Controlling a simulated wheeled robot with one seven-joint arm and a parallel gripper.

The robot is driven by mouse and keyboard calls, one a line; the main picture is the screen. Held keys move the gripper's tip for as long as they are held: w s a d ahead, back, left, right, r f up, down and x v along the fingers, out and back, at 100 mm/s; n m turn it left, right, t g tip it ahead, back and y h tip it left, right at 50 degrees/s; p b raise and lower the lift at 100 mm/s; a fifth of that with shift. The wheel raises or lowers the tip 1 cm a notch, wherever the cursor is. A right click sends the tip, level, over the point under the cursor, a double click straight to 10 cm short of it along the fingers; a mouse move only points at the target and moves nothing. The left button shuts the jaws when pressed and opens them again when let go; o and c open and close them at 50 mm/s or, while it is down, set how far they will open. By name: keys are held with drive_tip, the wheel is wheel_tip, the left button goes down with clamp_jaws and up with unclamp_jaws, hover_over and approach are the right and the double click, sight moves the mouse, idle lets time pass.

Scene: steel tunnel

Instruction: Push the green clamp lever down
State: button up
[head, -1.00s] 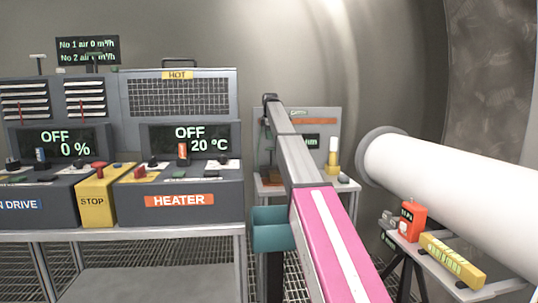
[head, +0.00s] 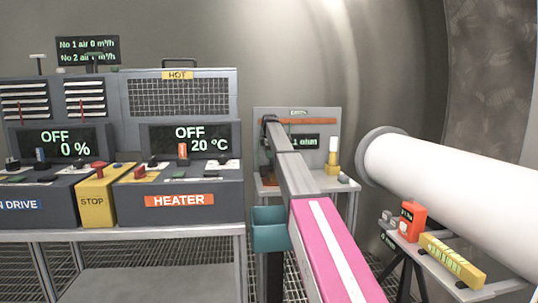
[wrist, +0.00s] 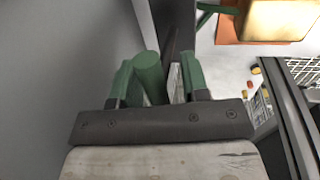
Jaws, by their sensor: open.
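My gripper (wrist: 158,88) is open in the wrist view, with its green-padded fingers apart. A thick green rounded bar, which looks like the grip of the green clamp lever (wrist: 148,72), shows between the fingers, nearer the left one. I cannot tell whether it touches that finger. A dark narrow bar stands beside it, toward the right finger. In the head view my gripper (head: 268,122) is small and dark at the far end of my arm, in front of the grey test panel (head: 325,122). The lever is hidden there.
A grey panel (wrist: 70,70) is close on the left in the wrist view. An orange block (wrist: 235,32) is at upper right. In the head view a yellow post with a white top (head: 333,155) stands right of my arm. The heater console (head: 180,170) is left; a white pipe (head: 440,185) is right.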

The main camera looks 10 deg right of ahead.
drive_tip(key=c, duration=0.7)
clamp_jaws()
drive_tip(key=shift+r, duration=0.1)
